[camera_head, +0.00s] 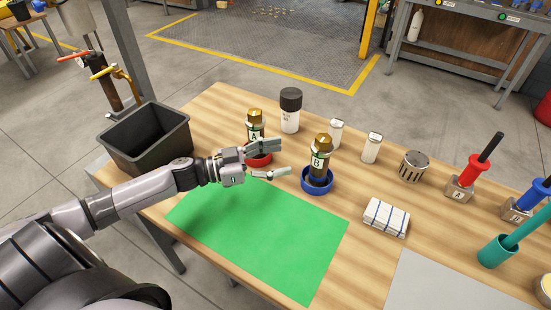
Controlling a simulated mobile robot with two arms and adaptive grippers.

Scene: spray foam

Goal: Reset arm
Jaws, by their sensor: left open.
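My left gripper (272,159) is open and empty above the wooden table, its fingers pointing right. It hangs over the back edge of the green mat (262,235). Bottle A (255,128) stands upright in a red ring holder (258,160) behind the gripper, which partly hides it. Bottle B (320,157) stands upright in a blue ring holder (317,184), just right of the fingertips. I cannot tell whether the fingers touch either one. My right gripper is not in view.
A black bin (146,140) stands at the table's left. A black-capped white container (290,110), two small white bottles (371,148) and a slotted metal can (413,166) stand behind. The green mat is clear.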

